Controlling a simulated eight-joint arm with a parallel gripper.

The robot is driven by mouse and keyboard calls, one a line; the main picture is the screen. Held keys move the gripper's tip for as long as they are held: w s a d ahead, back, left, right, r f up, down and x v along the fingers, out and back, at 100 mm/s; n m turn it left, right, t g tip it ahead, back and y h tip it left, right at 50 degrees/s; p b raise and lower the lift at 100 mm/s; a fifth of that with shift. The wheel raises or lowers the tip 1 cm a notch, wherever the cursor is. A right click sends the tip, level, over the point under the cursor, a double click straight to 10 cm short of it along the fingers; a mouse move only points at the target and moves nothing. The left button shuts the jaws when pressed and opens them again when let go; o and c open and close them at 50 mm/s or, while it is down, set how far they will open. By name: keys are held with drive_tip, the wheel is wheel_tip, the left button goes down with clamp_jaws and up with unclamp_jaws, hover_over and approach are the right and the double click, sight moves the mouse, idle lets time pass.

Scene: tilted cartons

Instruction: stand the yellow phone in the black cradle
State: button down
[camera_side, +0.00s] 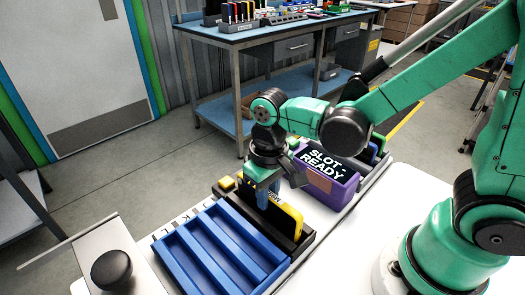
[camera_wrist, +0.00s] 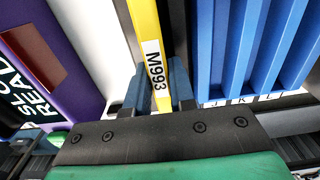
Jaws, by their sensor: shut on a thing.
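The yellow phone (camera_side: 288,218) stands on edge, with a white M993 label showing in the wrist view (camera_wrist: 146,22). My gripper (camera_side: 262,198) is shut on its upper edge from above, with a blue finger on each side of it in the wrist view (camera_wrist: 157,95). The black cradle (camera_side: 302,243) lies directly under and around the phone's lower part. The phone's lower edge is hidden there, so I cannot tell whether it rests on the cradle's floor.
A blue ribbed tray (camera_side: 205,256) with long channels lies beside the cradle, and it shows in the wrist view (camera_wrist: 262,40). A purple carton reading SLOT READY (camera_side: 318,188) stands on the other side.

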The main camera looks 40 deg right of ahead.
drive_tip(key=shift+f, duration=0.25)
idle(0.5)
idle(0.3)
drive_tip(key=c, duration=0.7)
unclamp_jaws()
drive_tip(key=shift+o, duration=0.2)
drive_tip(key=shift+r, duration=2.8)
wheel_tip(320, 180, up, 7)
